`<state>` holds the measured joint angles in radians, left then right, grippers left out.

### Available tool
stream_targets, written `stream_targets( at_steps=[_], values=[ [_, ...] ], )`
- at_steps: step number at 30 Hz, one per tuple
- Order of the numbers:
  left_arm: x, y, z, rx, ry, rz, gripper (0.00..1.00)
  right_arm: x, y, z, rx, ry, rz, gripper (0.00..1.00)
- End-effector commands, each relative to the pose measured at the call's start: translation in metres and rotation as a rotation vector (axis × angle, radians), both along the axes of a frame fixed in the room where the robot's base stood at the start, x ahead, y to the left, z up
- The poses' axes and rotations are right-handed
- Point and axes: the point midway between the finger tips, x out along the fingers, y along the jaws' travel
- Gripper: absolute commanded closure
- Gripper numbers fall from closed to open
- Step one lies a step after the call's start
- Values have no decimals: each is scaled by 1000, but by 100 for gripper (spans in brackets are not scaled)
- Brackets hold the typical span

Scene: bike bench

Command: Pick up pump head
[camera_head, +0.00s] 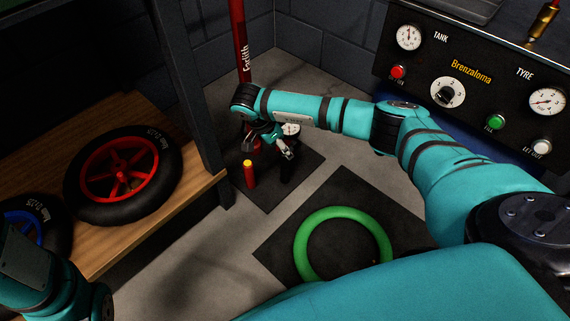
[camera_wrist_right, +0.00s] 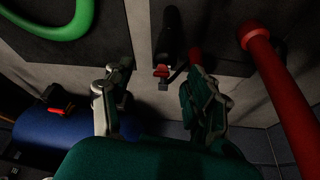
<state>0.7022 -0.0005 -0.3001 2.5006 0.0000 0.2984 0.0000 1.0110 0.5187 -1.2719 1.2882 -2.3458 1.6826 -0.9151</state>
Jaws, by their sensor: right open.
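My right gripper (camera_head: 281,150) reaches down from the right in the head view, over a dark mat (camera_head: 303,174). In the right wrist view the gripper (camera_wrist_right: 160,78) is open. A black piece with a red tip (camera_wrist_right: 168,38), which looks like the pump head, shows ahead, between the directions of its two fingers. No contact with it shows. In the head view a dark upright shape (camera_head: 287,168) below the gripper may be the same piece; the arm and fingers partly hide it. My left arm shows at the bottom left, but its gripper is not visible.
A red upright pole (camera_head: 240,40) stands behind the gripper; it is close on the right in the wrist view (camera_wrist_right: 272,62). A short red cylinder with a yellow top (camera_head: 249,174) stands beside the gripper. A green ring (camera_head: 301,240) lies on another mat. A wooden bench (camera_head: 190,190) holds wheels.

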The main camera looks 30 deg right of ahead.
Motion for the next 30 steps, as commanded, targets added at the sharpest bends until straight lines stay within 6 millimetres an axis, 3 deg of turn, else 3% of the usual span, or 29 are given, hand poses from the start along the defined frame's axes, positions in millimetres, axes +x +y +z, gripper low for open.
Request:
stream_targets(
  at_steps=[8, 18, 27, 30],
  values=[
    [0, 0, -14, 0, 0, 0, 71, 1, -4, -15, 1, 0, -1, 43],
    [0, 0, -57, 1, -1, 0, 71, 6, -16, -55, 2, 0, -2, 43],
    [0, 0, -58, 1, 0, 0, 71, 7, -19, -56, 2, -1, 0, 43],
    [0, 0, -58, 1, 0, 0, 71, 7, -18, -56, 2, -1, 0, 54]
  ],
)
